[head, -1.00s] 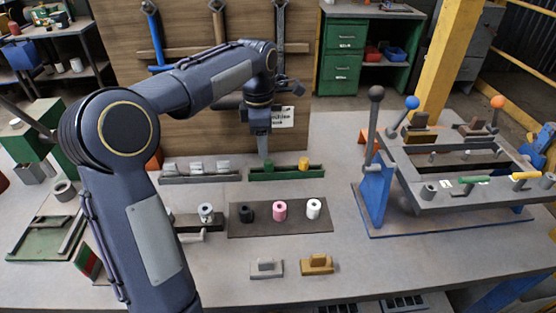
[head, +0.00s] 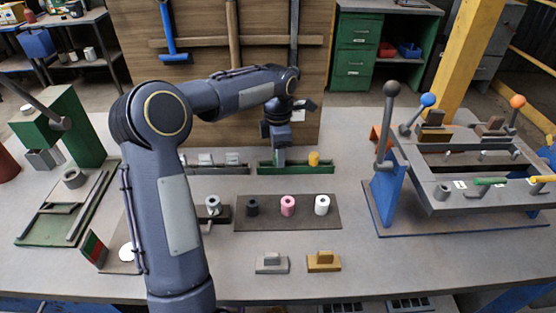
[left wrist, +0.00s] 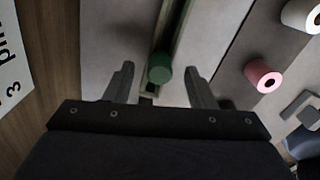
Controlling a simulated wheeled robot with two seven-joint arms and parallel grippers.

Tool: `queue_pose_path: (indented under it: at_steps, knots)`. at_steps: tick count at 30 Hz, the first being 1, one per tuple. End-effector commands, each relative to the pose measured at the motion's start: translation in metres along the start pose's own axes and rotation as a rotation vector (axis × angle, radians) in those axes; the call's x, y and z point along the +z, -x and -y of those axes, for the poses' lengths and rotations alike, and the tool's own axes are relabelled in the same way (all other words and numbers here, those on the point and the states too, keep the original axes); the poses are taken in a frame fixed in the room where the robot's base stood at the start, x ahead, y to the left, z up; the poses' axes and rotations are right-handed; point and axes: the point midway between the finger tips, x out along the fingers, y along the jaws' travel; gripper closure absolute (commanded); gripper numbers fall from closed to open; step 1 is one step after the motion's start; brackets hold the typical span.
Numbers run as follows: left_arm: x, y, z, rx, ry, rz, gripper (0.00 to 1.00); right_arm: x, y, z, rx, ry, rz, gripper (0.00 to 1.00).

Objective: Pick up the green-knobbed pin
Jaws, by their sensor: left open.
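The green-knobbed pin (left wrist: 160,68) shows as a round dark green knob in the left wrist view, over a narrow tray. In the head view my gripper hides it. My left gripper (head: 279,158) points down over the left part of the green tray (head: 322,169). In the left wrist view its two fingers are spread, one on each side of the knob, with visible gaps. A yellow-knobbed pin (head: 313,158) stands in the same tray, to the right of the gripper. My right gripper is not in view.
Black, pink (head: 288,205) and white (head: 322,205) rollers stand on a dark plate in front of the tray. A tray of grey pieces (head: 205,160) lies to its left. A blue-legged stand with levers (head: 387,200) is at right. A wooden board rises behind.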

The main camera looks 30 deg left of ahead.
Motion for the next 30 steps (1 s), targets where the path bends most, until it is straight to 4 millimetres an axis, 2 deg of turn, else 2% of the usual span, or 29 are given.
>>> queue_pose_path:
  at_steps: [2,13,23,26,30]
  knots:
    - [0.0,0.0,0.0,0.0,0.0,0.0,0.51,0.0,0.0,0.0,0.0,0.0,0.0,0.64]
    - [0.0,0.001,0.0,0.0,0.0,0.0,0.98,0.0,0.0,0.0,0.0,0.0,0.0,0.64]
    - [0.0,0.005,0.0,0.001,0.0,0.001,0.98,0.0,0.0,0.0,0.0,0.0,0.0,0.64]
    - [0.001,0.014,-0.001,0.003,0.0,0.002,0.98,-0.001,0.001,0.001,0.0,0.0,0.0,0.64]
    - [0.001,0.035,-0.001,0.004,0.0,0.003,0.98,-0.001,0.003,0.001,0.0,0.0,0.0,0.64]
